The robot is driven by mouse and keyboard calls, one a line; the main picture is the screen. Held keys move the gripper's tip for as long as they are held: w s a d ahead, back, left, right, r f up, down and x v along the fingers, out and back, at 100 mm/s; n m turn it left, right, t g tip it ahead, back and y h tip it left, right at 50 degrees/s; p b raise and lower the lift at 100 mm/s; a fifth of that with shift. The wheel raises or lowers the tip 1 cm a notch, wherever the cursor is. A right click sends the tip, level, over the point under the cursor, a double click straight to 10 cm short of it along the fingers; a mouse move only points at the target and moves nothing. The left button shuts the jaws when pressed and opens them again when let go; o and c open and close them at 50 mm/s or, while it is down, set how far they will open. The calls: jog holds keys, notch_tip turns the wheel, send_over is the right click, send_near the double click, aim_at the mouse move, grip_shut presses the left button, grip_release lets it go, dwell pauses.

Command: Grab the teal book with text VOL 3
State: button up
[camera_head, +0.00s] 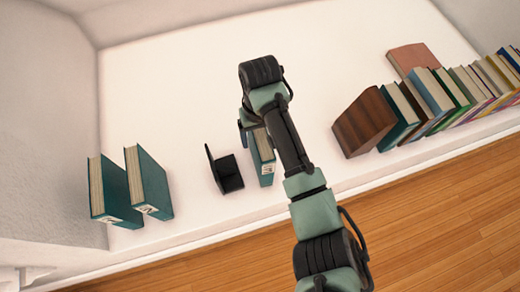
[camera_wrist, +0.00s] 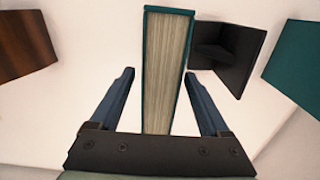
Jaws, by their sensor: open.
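A teal book (camera_head: 264,158) stands on the white ledge beneath my arm, partly hidden by it. In the wrist view the teal book (camera_wrist: 166,60) stands upright with its pale page edges facing the camera. My gripper (camera_wrist: 159,74) is open, with one blue finger on each side of this book; the right finger looks close to the cover. In the head view my gripper (camera_head: 246,130) is mostly hidden behind the arm. Two more teal books, one at far left (camera_head: 112,190) and one beside it (camera_head: 148,182), carry white labels. I cannot read any volume number.
A black bookend (camera_head: 224,170) stands just left of the middle book, and shows at right in the wrist view (camera_wrist: 226,50). A brown wooden block (camera_head: 364,122) and a row of several books (camera_head: 430,92) stand to the right.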

jog(key=c, duration=1.3)
grip_shut()
